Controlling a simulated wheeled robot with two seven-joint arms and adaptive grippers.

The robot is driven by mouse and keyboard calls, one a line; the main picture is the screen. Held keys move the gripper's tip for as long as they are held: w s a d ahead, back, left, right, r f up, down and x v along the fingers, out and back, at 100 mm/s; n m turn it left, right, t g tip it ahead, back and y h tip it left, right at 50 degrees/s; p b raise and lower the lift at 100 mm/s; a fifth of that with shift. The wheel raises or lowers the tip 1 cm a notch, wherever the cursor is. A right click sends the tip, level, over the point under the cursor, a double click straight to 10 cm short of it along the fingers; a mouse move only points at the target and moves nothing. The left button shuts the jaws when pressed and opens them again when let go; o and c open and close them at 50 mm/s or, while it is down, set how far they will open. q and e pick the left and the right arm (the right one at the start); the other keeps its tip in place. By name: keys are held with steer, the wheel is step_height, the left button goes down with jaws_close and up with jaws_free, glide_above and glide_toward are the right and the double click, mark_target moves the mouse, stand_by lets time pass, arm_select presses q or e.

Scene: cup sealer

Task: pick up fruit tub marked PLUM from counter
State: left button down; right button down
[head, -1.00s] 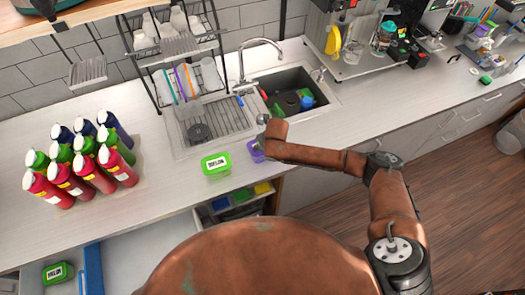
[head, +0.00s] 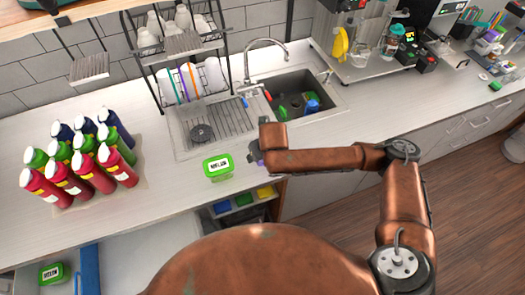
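A small purple tub (head: 255,152) is at the counter's front edge, right of a green tub marked MELON (head: 218,167). Only a sliver of it shows past my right wrist, so its label is hidden and I cannot tell whether it is still on the counter. My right arm reaches in from the right, with its wrist over the purple tub. The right gripper's fingers are mostly hidden behind the wrist, so I cannot see whether they are open or shut on the tub. My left gripper is out of view.
Several red, green and blue bottles (head: 83,160) stand on the counter at left. A dish rack (head: 180,60) and sink (head: 292,98) are behind. An open drawer at lower left holds another green tub (head: 52,273). Coloured bins (head: 243,199) sit below the counter edge.

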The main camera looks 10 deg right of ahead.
steer(key=shift+s+a+r, duration=0.35)
steer(key=shift+s, duration=0.35)
steer(key=shift+s+a+r, duration=0.3)
steer(key=shift+s+a, duration=0.05)
steer(key=shift+s, duration=0.3)
steer(key=c, duration=0.6)
jaws_free()
steer(key=shift+o, duration=0.2)
